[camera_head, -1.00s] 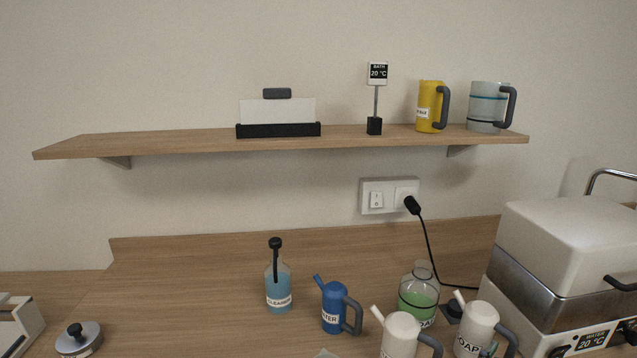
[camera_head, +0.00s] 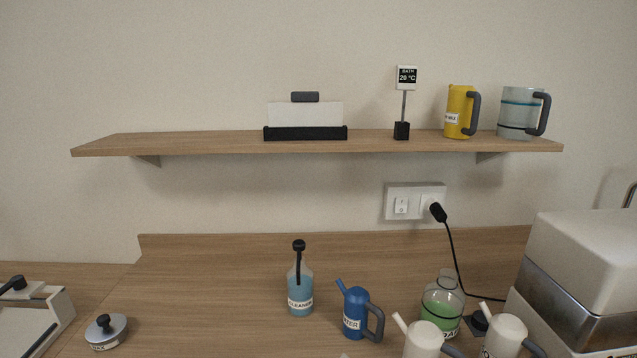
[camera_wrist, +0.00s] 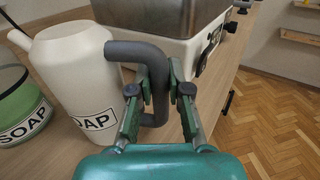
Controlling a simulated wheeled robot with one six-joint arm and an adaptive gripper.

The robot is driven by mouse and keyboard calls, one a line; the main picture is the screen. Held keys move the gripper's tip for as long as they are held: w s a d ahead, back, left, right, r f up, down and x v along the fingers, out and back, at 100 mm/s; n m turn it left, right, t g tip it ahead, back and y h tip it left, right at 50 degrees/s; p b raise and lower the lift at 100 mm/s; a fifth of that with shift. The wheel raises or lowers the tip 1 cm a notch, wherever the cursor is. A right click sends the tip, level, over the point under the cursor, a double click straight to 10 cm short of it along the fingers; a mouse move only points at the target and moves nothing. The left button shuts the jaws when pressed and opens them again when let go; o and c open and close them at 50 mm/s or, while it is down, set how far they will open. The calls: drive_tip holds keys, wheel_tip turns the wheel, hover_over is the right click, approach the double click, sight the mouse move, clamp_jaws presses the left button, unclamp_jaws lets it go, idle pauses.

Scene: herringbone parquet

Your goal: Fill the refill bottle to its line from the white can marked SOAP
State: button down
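The white can marked SOAP (camera_wrist: 85,75) fills the left of the wrist view; its S is partly hidden. It stands upright, its grey handle facing my gripper (camera_wrist: 160,85). The green fingers lie on either side of the handle and look shut on it. In the head view this appears to be the right-hand white can (camera_head: 503,337), cut off by the bottom edge. The refill bottle (camera_head: 443,305), clear with green liquid and a dark line, stands behind the cans. In the wrist view it shows cut off at far left (camera_wrist: 22,105). My gripper is not in the head view.
A second white can (camera_head: 424,342) stands left of the first, its label out of view. A blue can (camera_head: 356,313) and a cleaner bottle (camera_head: 300,290) stand farther left. A white and steel bath (camera_head: 580,265) stands close on the right. A shelf (camera_head: 210,143) hangs above.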

sight(546, 354)
drive_tip(key=shift+r, duration=2.55)
